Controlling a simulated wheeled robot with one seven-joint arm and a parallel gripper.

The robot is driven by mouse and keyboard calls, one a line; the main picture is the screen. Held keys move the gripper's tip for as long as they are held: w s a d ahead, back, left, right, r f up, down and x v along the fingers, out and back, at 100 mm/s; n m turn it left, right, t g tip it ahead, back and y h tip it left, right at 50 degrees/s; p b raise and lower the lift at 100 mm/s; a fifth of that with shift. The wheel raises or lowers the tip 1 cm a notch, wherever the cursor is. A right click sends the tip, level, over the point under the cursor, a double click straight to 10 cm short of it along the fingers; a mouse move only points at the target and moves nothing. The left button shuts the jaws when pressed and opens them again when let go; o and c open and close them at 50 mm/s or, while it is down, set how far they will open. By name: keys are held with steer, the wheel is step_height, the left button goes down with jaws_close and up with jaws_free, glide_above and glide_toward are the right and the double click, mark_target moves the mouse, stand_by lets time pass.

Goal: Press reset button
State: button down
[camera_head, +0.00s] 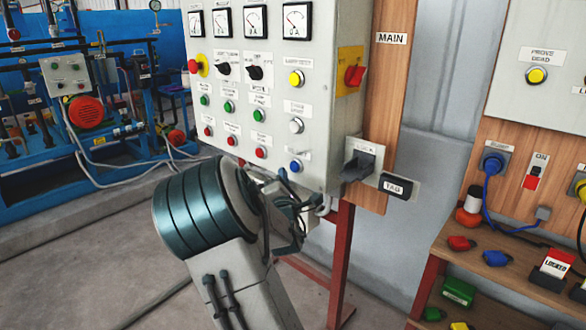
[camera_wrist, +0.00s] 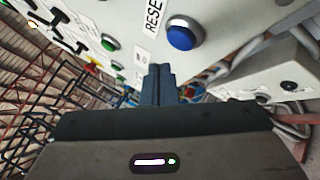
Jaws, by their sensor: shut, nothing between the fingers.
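The reset button is a round blue push button (camera_wrist: 181,37) in a grey collar, beside a label reading "RESE" with its end cut off. In the head view the blue button (camera_head: 295,165) is at the lower right of the grey control panel (camera_head: 335,125). My gripper (camera_wrist: 159,72) is shut and empty. Its dark fingertips appear just below and left of the button in the wrist view, apart from it in the picture; the exact gap cannot be told. In the head view my arm's end is just below the panel's lower edge, with the fingertips not clearly visible.
Several red and green buttons (camera_head: 257,115) are left of the blue one, with a white button (camera_head: 296,126) above it. A grey latch with a black "TAG" (camera_head: 395,187) juts out at the right. A red stand leg (camera_head: 341,265) is below.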

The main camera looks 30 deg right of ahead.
steer(key=a, duration=0.1)
steer(key=s+a, duration=0.1)
steer(key=a, duration=0.1)
steer(key=shift+s+a, duration=0.1)
steer(key=shift+a, duration=0.1)
stand_by(0.8)
steer(key=s+a+f+m+g+y+p, duration=0.3)
steer(key=s+a+m+g+y+p, duration=0.2)
steer(key=s+a+m+g+y, duration=0.6)
steer(key=s+a+r+m+g+h+p, duration=0.1)
steer(key=s+a+r+m+g, duration=0.1)
steer(key=s, duration=0.8)
steer(key=s+a+r+m+g+h+p, duration=0.1)
steer(key=s+a+r+m+g, duration=0.1)
steer(key=s+m, duration=0.4)
steer(key=s+a, duration=0.1)
steer(key=s, duration=0.4)
steer(key=shift+a+g+p, duration=0.4)
